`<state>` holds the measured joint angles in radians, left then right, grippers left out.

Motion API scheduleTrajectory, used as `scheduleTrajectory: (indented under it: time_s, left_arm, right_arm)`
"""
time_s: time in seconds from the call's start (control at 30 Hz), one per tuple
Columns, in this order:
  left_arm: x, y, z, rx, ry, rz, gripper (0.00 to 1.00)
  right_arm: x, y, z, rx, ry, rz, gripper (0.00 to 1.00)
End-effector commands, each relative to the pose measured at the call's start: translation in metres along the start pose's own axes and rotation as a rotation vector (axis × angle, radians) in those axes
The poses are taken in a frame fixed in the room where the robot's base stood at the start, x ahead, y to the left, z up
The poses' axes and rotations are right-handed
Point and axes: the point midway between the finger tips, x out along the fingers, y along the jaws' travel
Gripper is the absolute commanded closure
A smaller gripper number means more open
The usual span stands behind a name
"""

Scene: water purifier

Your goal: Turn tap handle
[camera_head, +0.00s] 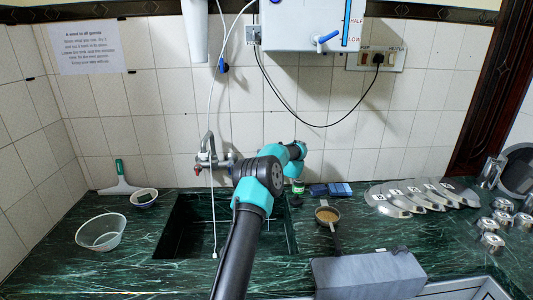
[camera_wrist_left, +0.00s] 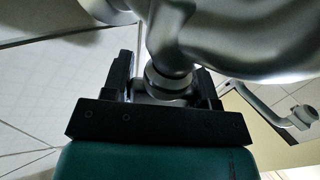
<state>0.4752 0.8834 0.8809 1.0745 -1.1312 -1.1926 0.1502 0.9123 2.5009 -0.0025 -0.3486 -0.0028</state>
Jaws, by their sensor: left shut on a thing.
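The metal tap (camera_head: 212,157) is on the tiled wall above the sink, just left of my left arm in the head view. My left gripper (camera_wrist_left: 166,82) shows in the wrist view with its two black fingers on either side of a round, collared metal part, the tap handle (camera_wrist_left: 168,84). It is shut on this part, whose end is partly hidden by the jaws. The curved silver tap body (camera_wrist_left: 235,35) fills the top right. In the head view my teal and black arm hides the gripper. My right gripper is not in view.
The dark sink (camera_head: 185,228) lies below the tap, with a white hose (camera_head: 211,205) hanging into it. A clear bowl (camera_head: 101,233) stands left, a pan (camera_head: 328,216) right of the sink. The white purifier (camera_head: 298,25) hangs above.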

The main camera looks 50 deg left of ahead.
Motion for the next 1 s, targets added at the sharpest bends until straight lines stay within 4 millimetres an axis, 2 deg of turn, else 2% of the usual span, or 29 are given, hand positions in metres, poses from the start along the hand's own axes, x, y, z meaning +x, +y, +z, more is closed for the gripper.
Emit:
scheduleTrajectory:
  time_s: [0.53, 0.57, 0.6, 0.8, 1.0]
  left_arm:
    - [0.0002, -0.0009, -0.0007, 0.000, 0.002, -0.040, 0.71]
    - [0.0002, -0.0009, -0.0007, 0.000, 0.002, -0.040, 0.44]
    - [0.0002, -0.0009, -0.0007, 0.000, 0.002, -0.040, 0.40]
    - [0.0002, -0.0008, -0.0005, 0.000, 0.001, -0.040, 0.21]
    - [0.0001, -0.0008, -0.0003, 0.000, 0.001, -0.040, 0.21]
  right_arm:
    - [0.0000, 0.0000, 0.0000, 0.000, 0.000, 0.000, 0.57]
    - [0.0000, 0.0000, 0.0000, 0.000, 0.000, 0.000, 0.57]
    - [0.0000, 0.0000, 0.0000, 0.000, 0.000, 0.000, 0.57]
    - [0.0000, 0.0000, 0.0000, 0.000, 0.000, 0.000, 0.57]
    - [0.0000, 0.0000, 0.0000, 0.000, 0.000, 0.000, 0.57]
